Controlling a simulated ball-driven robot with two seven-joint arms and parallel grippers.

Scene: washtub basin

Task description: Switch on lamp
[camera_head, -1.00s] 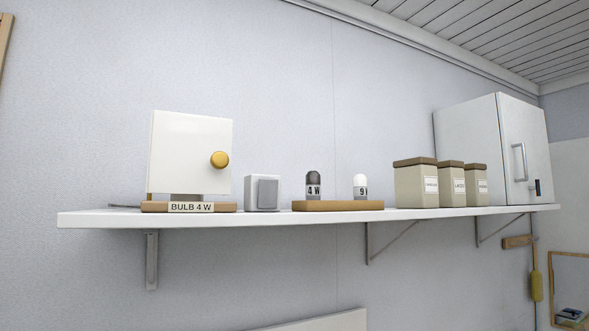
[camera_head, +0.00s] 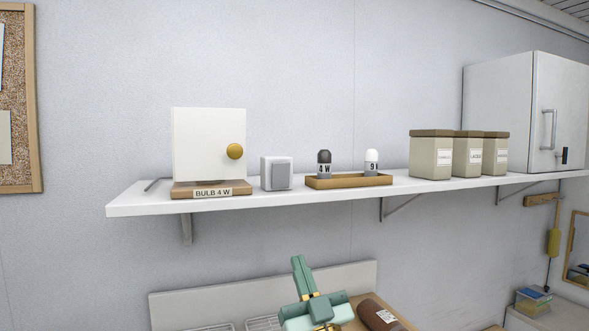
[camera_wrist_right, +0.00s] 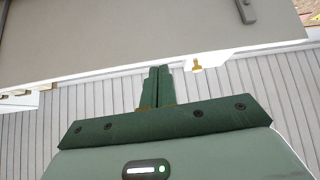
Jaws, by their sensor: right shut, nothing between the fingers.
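A white square box or panel (camera_head: 207,143) with a round brass knob (camera_head: 235,151) stands on a wooden base (camera_head: 210,190) labelled "BULB 4 W", at the shelf's left. I cannot tell whether any bulb is behind it. A light switch box (camera_head: 277,173) with a grey rocker stands just right of it. A wooden tray (camera_head: 348,181) holds a dark-topped bulb (camera_head: 324,163) marked 4 W and a white-topped bulb (camera_head: 372,161) marked 9. My right gripper (camera_head: 297,262) is shut and empty, below the shelf; its closed fingers also show in the right wrist view (camera_wrist_right: 159,70). My left gripper is out of view.
The white shelf (camera_head: 140,204) carries several lidded canisters (camera_head: 431,158) and a white cabinet (camera_head: 515,110) at right. Brackets hang beneath it. A cork board (camera_head: 34,110) hangs at left.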

